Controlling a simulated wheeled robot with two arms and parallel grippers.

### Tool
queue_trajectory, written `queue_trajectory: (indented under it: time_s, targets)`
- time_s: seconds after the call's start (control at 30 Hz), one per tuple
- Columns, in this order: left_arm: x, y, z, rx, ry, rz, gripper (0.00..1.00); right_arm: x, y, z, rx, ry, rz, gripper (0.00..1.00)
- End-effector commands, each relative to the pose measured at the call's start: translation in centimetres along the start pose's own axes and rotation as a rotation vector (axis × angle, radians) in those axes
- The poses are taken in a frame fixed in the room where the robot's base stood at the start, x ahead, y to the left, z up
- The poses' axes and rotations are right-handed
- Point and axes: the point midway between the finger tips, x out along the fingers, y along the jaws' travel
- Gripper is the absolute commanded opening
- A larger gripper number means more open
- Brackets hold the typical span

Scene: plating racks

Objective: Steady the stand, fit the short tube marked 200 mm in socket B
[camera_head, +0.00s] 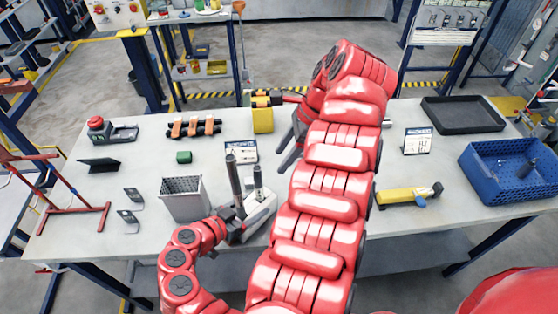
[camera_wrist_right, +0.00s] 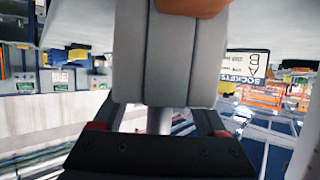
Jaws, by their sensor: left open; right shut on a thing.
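The stand is a pale block (camera_head: 262,212) near the table's front edge. A taller dark tube (camera_head: 235,182) and a shorter dark tube (camera_head: 258,182) rise at it. No length mark is readable. An orange-brown part shows at that view's top edge.
A grey bin (camera_head: 185,205) stands left of the stand. A yellow tool (camera_head: 402,196), a blue crate (camera_head: 485,187) and a black tray (camera_head: 462,115) are on the right. A rack with several brown pieces (camera_head: 194,128) is behind left.

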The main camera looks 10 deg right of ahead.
Motion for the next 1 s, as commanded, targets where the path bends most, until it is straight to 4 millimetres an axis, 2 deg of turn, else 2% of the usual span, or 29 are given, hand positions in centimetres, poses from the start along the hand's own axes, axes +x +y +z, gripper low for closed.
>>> queue_trajectory:
  time_s: [0.23,0.27,0.4,0.63,0.73,0.87,1.0]
  targets:
    - [-0.1,0.0,0.0,0.0,-0.001,0.0,0.61,0.0,0.0,0.0,0.0,0.0,0.0,0.03]
    - [-0.1,0.0,0.0,0.0,-0.001,0.0,0.61,0.0,0.0,0.0,0.0,0.0,0.0,0.76]
    - [-0.1,0.0,0.0,0.0,-0.001,-0.001,0.61,0.0,0.0,0.0,0.0,0.0,0.0,1.0]
    - [-0.1,0.0,0.0,0.001,0.0,-0.001,0.61,-0.1,0.0,0.0,0.0,0.0,0.0,1.0]
    - [-0.1,0.0,0.0,0.0,0.0,-0.001,0.61,-0.7,-0.1,0.0,0.0,-0.001,-0.001,1.0]
    - [-0.1,0.0,0.0,0.0,0.0,-0.001,0.61,-2.8,-0.1,0.0,0.0,-0.001,-0.001,1.0]
    - [-0.1,0.0,0.0,0.0,0.0,-0.001,0.61,-6.0,-0.1,0.0,-0.001,-0.001,-0.003,1.0]
